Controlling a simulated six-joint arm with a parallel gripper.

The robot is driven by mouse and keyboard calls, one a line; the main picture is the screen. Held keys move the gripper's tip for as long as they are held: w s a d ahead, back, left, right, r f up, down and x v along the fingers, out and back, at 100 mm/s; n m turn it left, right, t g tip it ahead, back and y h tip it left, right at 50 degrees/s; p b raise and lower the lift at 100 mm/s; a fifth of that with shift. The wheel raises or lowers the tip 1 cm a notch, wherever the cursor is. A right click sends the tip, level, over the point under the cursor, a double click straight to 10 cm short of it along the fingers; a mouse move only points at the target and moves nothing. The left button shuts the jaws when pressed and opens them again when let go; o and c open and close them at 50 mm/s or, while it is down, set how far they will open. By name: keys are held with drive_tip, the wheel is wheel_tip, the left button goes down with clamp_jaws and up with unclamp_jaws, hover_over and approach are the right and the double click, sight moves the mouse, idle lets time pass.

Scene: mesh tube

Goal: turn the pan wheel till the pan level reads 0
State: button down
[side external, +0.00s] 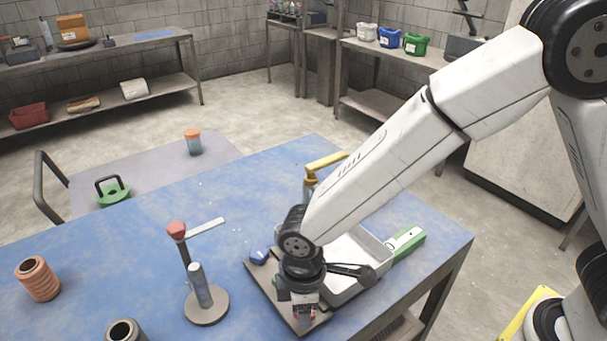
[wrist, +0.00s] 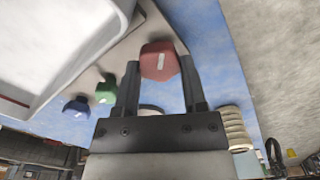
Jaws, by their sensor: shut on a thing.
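A pale grey pan (side external: 372,243) sits on a dark base plate (side external: 262,279) near the table's right end. It also shows at upper left in the wrist view (wrist: 60,45). My gripper (side external: 304,308) is low at the plate's front corner, shut on a red knob with a white mark (wrist: 160,60). A green knob (wrist: 106,90) and a blue knob (wrist: 76,107) stand along the plate to its left in the wrist view. The blue knob also shows in the side view (side external: 258,257). A green bar with a white face (side external: 405,243) lies beside the pan; its reading is too small to tell.
On the blue table (side external: 120,265) stand a post on a round base (side external: 206,307), a red-topped lever (side external: 177,232), an orange ribbed spool (side external: 38,279) and a dark tube (side external: 124,331). A yellow handle (side external: 325,162) rises behind my arm.

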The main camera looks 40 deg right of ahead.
drive_tip(key=shift+n, duration=1.3)
drive_tip(key=shift+c, duration=0.7)
unclamp_jaws()
drive_tip(key=shift+r, duration=0.1)
drive_tip(key=shift+r, duration=3.85)
drive_tip(key=d+m, duration=0.2)
drive_tip(key=d, duration=0.2)
drive_tip(key=d+m, duration=0.2)
drive_tip(key=d, duration=0.3)
drive_tip(key=w+d+f+m+t, duration=0.1)
drive_tip(key=d+m, duration=0.2)
drive_tip(key=d, duration=0.1)
drive_tip(key=shift+w+d, duration=0.1)
drive_tip(key=shift+d, duration=0.15)
drive_tip(key=s+d+f+m, duration=0.1)
drive_tip(key=s+d+m, duration=0.1)
drive_tip(key=d+m, duration=0.2)
drive_tip(key=s+d+m+t, duration=0.1)
drive_tip(key=s+d+m, duration=0.1)
drive_tip(key=d, duration=0.6)
drive_tip(key=shift+s+f+m+t, duration=0.25)
drive_tip(key=shift+f+m+t, duration=0.1)
drive_tip(key=shift+m, duration=0.55)
